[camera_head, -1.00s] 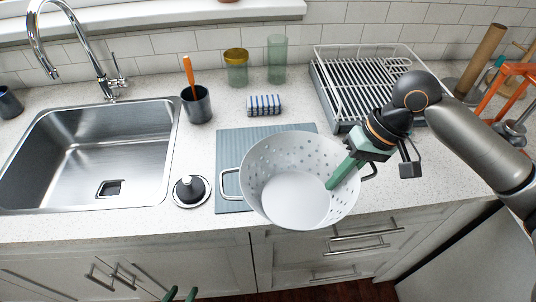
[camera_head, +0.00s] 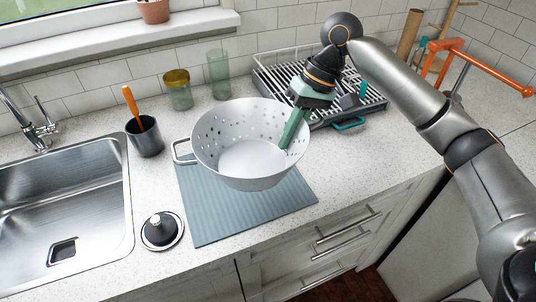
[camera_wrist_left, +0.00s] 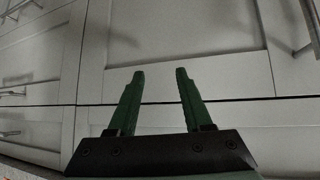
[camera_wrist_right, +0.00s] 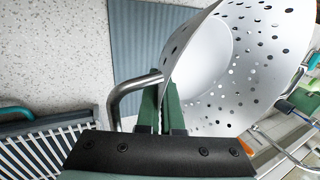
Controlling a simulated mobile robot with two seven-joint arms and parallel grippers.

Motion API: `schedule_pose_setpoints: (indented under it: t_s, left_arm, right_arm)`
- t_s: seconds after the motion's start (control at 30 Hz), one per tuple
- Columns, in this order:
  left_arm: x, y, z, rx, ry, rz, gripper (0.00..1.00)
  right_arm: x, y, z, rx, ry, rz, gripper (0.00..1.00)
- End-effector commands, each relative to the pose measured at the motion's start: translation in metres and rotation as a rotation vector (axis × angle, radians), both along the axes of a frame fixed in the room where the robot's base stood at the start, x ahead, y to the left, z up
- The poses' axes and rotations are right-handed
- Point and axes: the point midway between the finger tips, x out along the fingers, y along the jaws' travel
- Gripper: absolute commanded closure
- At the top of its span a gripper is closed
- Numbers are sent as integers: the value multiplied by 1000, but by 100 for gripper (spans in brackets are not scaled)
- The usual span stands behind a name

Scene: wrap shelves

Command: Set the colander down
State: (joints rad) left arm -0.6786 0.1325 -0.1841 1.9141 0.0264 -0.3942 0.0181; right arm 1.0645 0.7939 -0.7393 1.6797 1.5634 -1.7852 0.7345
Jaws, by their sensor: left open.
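The white perforated colander (camera_head: 246,160) is over the blue ribbed mat (camera_head: 235,225) on the counter, its open top up. It seems held above the mat; any gap under its base is hard to judge. My right gripper (camera_head: 291,130) is shut on the colander's right side, by its handle. In the right wrist view, the fingers (camera_wrist_right: 160,108) close at the colander's wall (camera_wrist_right: 240,75) beside the metal handle (camera_wrist_right: 125,98). My left gripper (camera_wrist_left: 160,90) is open and empty in the left wrist view, facing cabinet fronts; it is outside the head view.
The sink (camera_head: 65,205) and a black-knobbed stopper (camera_head: 161,230) lie left of the mat. A dish rack (camera_head: 350,105) is at right.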

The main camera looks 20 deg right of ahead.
Motion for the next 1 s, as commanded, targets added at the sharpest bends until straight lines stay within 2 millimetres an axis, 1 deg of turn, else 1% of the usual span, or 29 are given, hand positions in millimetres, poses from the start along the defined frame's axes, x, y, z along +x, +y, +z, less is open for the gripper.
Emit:
schedule_pose_setpoints:
  t_s: [0.03,0.1,0.2,0.3,0.53,0.7,0.73,1.0]
  left_arm:
    - [0,0,0,0,0,0,50]
    - [0,0,-1,0,0,0,50]
    - [0,0,-1,0,0,0,50]
    - [0,0,-1,0,0,0,50]
    - [0,0,-2,-1,0,1,50]
    - [0,0,0,-1,0,1,50]
    - [0,0,0,-1,0,1,50]
    - [0,0,0,-1,0,1,50]
  right_arm:
    - [10,5,-7,3,1,-1,100]
    - [20,9,-23,2,3,-1,100]
    - [33,13,-39,3,0,0,100]
    - [42,16,-49,2,-2,-1,100]
    - [52,20,-62,2,-2,0,100]
    - [51,19,-87,0,-1,0,100]
    - [51,19,-89,0,-2,0,100]
    - [51,19,-91,1,-4,1,100]
